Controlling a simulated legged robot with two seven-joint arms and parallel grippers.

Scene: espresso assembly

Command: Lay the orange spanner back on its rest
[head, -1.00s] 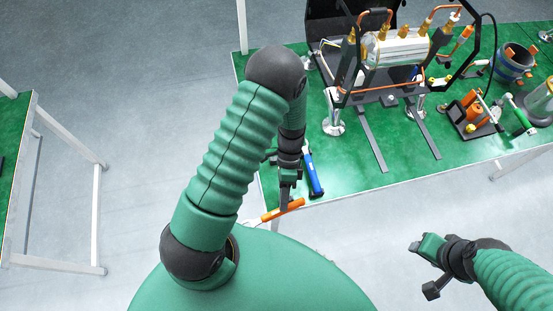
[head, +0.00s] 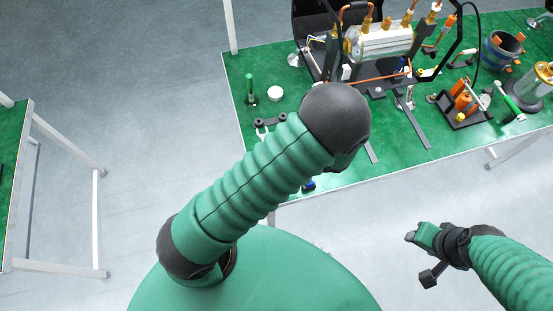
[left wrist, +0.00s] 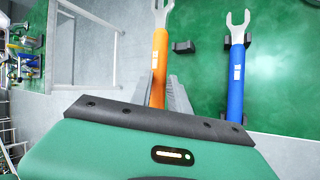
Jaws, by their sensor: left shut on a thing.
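The orange spanner (left wrist: 158,62) is held upright in the left wrist view, its open metal end at the top. My left gripper (left wrist: 161,90) is shut on its handle. A black rest piece (left wrist: 184,47) on the green table stands empty just right of the spanner. The blue spanner (left wrist: 236,82) lies further right on its own black supports. In the head view my left arm hides the left gripper and the orange spanner. My right gripper (head: 416,238) hangs beyond the table's front edge, and its jaw state is unclear.
The green table (head: 350,172) carries an espresso assembly with a silver boiler (head: 384,41) towards the back. A green-handled tool (head: 250,88) and a white disc (head: 276,93) stand near the left side.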

